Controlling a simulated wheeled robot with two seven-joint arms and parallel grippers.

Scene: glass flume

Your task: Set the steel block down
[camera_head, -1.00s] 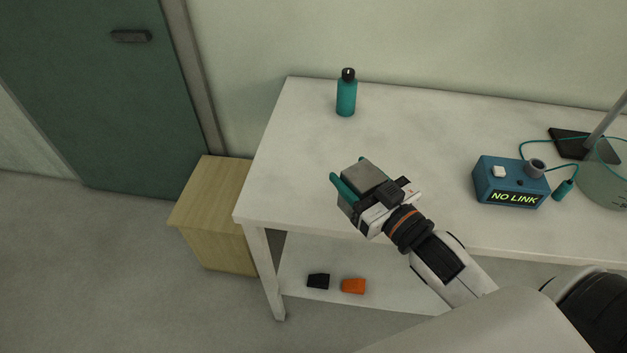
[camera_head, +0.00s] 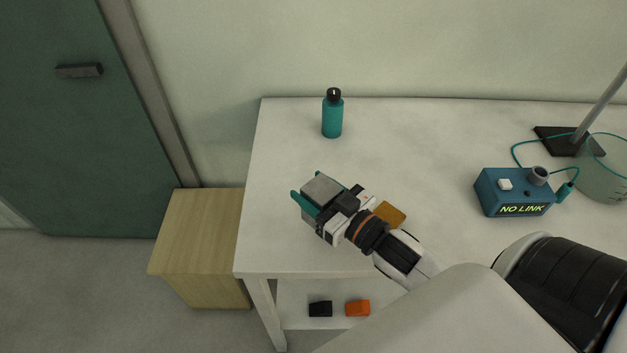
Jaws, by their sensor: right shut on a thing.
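The steel block (camera_head: 322,189) is a grey box between the teal fingers of my right gripper (camera_head: 318,196). The gripper is shut on it over the left part of the white table (camera_head: 290,150). The gripper and wrist hide part of the block, and I cannot tell whether its underside touches the table top. My left gripper is not in view.
A teal bottle (camera_head: 332,116) stands behind the block. A blue box reading NO LINK (camera_head: 514,193) and a stand (camera_head: 562,141) are at the right. A wooden cabinet (camera_head: 200,235) adjoins the table's left side.

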